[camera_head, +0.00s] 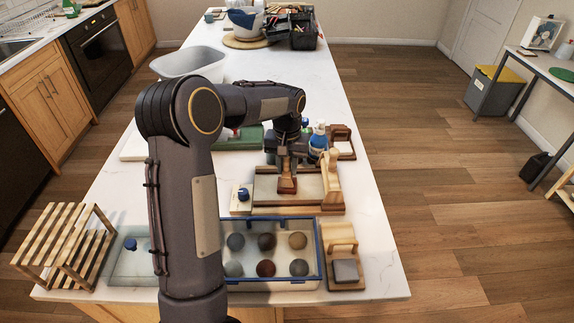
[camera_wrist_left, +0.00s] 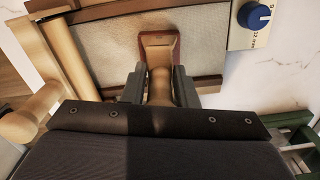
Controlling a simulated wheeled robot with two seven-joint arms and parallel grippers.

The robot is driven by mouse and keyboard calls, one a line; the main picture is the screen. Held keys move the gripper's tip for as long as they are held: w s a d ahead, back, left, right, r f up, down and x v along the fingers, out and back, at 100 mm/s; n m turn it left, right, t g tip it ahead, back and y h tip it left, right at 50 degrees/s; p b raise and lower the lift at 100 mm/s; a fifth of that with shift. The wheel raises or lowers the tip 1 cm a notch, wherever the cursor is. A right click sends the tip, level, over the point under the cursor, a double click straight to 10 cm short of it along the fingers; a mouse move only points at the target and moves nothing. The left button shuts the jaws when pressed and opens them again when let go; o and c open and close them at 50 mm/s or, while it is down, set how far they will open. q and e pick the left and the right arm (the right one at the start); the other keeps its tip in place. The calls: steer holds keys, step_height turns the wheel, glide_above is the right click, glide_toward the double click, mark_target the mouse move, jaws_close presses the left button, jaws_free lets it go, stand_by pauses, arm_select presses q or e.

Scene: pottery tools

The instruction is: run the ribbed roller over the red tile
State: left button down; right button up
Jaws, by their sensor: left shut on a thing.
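My left gripper (camera_head: 287,172) points down over a pale, wood-framed board (camera_head: 263,186) on the white counter. In the left wrist view my gripper (camera_wrist_left: 160,88) is shut around the wooden handle (camera_wrist_left: 160,90) of a tool. A flared reddish-brown piece (camera_wrist_left: 159,45) shows at the handle's far end, over the board; it also shows in the head view (camera_head: 287,186). I cannot tell whether this piece is the tool's head or the red tile. No ribs can be made out. My right gripper is not in view.
A wooden rolling pin (camera_head: 332,178) lies across the board's right end. A blue knob (camera_head: 243,194) is at its left. A blue-rimmed box (camera_head: 268,284) of several balls stands in front. A blue-topped bottle (camera_head: 318,139) and brown stand (camera_head: 341,141) are behind. The counter's right strip is clear.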

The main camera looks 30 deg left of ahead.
arm_select(q)
steer(key=shift+f+b, duration=0.35)
steer(key=shift+f, duration=0.2)
